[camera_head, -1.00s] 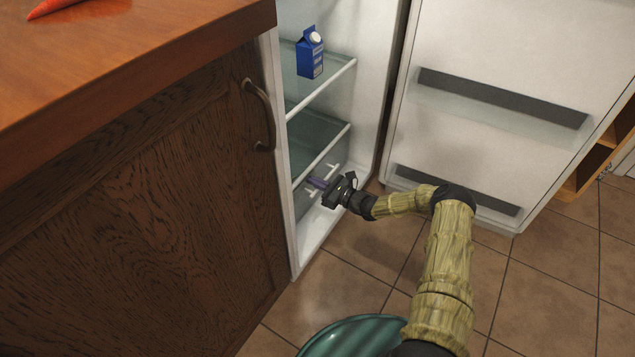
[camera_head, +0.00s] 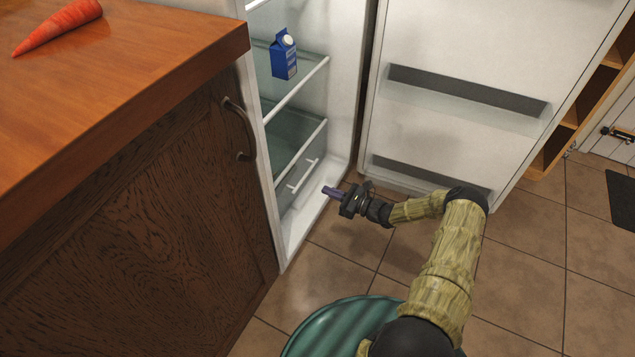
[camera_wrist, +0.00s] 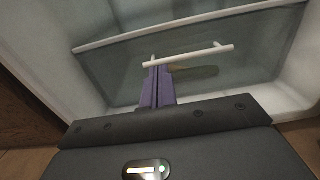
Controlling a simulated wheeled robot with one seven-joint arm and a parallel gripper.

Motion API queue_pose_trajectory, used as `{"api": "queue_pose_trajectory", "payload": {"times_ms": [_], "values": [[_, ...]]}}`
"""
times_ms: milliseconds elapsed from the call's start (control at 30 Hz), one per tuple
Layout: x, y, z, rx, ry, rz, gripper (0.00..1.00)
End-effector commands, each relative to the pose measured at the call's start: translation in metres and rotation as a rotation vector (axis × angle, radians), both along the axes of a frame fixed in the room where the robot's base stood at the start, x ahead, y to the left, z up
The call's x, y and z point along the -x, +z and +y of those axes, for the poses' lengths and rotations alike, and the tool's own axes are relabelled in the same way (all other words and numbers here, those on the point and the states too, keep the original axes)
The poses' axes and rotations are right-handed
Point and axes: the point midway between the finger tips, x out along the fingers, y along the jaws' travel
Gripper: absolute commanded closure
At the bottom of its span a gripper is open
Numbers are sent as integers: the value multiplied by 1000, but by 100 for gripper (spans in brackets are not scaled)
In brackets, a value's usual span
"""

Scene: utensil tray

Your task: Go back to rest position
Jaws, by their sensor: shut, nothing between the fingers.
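My gripper (camera_head: 330,191) is in front of the lower part of the open fridge, in the head view. Its purple fingers are together and hold nothing. In the wrist view the shut fingers (camera_wrist: 157,88) point toward the fridge drawer (camera_head: 301,179), with its white bar handle (camera_wrist: 190,54) behind the fingertips. In the head view there is a gap between the fingertips and the drawer handle. The drawer is pushed in.
The fridge door (camera_head: 450,130) stands wide open beside my arm. A blue milk carton (camera_head: 284,57) stands on a fridge shelf. A wooden cabinet (camera_head: 130,220) with a carrot (camera_head: 58,27) on top is at left. Tiled floor (camera_head: 530,290) is free at right.

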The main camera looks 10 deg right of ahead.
Motion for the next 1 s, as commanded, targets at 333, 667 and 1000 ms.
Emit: {"api": "queue_pose_trajectory", "payload": {"times_ms": [333, 667, 1000], "values": [[7, -1, -9, 0, -1, 1, 100], [7, -1, -9, 2, 0, 1, 100], [28, 50, 31, 222, 258, -41, 100]]}}
